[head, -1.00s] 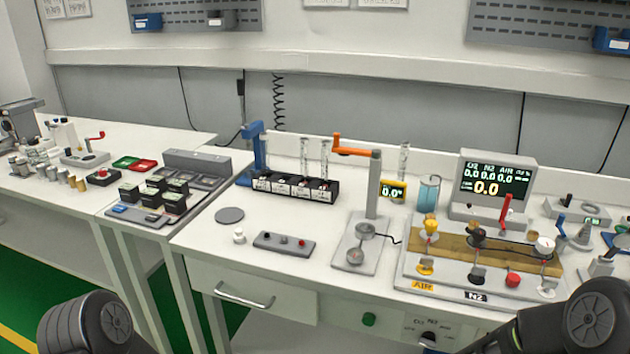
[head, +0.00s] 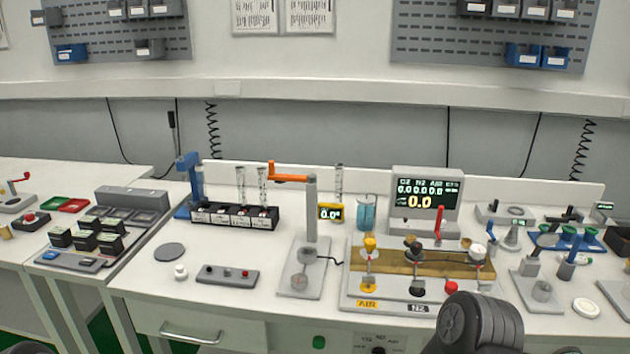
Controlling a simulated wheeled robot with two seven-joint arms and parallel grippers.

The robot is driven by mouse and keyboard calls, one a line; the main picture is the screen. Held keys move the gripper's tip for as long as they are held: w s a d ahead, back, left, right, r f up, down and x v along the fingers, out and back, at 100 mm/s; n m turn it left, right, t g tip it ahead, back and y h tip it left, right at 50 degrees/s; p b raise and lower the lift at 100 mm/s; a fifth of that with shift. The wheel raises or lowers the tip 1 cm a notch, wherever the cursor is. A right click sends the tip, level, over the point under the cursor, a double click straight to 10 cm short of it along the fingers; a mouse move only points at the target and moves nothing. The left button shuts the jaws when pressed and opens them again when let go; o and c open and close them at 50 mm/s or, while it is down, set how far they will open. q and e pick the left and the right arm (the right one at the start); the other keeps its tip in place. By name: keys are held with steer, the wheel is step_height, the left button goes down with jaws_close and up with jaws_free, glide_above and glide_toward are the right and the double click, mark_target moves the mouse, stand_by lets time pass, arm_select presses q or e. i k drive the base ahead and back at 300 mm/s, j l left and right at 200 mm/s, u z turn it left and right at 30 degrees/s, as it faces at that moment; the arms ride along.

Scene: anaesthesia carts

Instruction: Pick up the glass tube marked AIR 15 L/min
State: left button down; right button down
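Two clear glass tubes, one (head: 241,185) left and one (head: 263,188) right, stand upright in a black rack (head: 235,216) with white labels on its front. A third clear tube (head: 339,182) stands upright farther right, behind the yellow-framed 0.0 display. The markings on the tubes and rack labels are too small to read, so I cannot tell which is AIR 15 L/min. Neither gripper shows; only a dark rounded part of my arm is at the bottom right.
A blue stand (head: 190,185) is left of the rack. An orange-armed grey post (head: 311,210) stands between the rack and third tube. A blue beaker (head: 367,212), a monitor (head: 427,205) and a valve board (head: 365,289) are right. The table front left is partly clear.

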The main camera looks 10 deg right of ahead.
mark_target(340, 167)
steer(key=z, duration=1.6)
steer(key=i+j, duration=0.15)
steer(key=i, duration=0.45)
